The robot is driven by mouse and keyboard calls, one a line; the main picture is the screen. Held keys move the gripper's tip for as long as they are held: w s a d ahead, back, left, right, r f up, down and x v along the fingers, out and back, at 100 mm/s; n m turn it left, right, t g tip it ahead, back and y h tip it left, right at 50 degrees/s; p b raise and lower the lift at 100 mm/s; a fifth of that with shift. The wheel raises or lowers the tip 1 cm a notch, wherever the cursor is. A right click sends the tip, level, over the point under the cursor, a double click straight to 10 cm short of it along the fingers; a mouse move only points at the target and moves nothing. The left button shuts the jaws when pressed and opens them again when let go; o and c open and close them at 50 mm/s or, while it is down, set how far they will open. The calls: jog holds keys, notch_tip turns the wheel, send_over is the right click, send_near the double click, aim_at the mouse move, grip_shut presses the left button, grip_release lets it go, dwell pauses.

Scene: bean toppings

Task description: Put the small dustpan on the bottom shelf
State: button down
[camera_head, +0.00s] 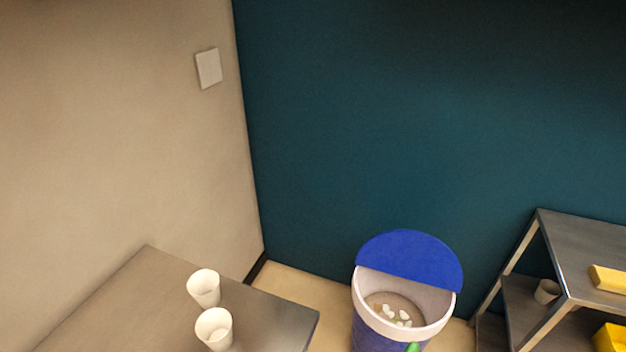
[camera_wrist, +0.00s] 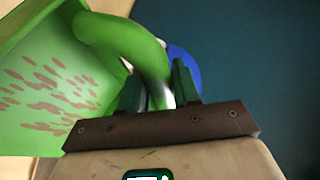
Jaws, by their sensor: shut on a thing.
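The small green dustpan (camera_wrist: 40,85) fills the left of the wrist view. Its curved handle (camera_wrist: 125,40) runs into my gripper (camera_wrist: 160,92), whose fingers are shut on it. Reddish-brown flecks cover part of the pan's face; I cannot tell if they are loose beans. In the head view a green tip (camera_head: 412,347) shows at the bottom edge, in front of the bin; it may be the dustpan. A metal shelf unit (camera_head: 585,245) stands at the right edge. A lower board (camera_head: 520,300) and, below it, a further one (camera_head: 490,335) are partly visible.
A blue and white bin (camera_head: 405,330) with a raised blue lid (camera_head: 410,260) stands left of the shelf, with pale bits inside. A table (camera_head: 150,300) at left bears two white cups. Yellow items (camera_head: 608,278) and a cup (camera_head: 546,291) sit on the shelf unit.

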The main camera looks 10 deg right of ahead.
jog(key=w+a+r+m+h, duration=0.1)
jog(key=w+a+r, duration=0.1)
jog(key=a, duration=0.3)
jog(key=shift+a+r, duration=0.4)
jog(key=shift+r, duration=0.45)
dwell(1.6)
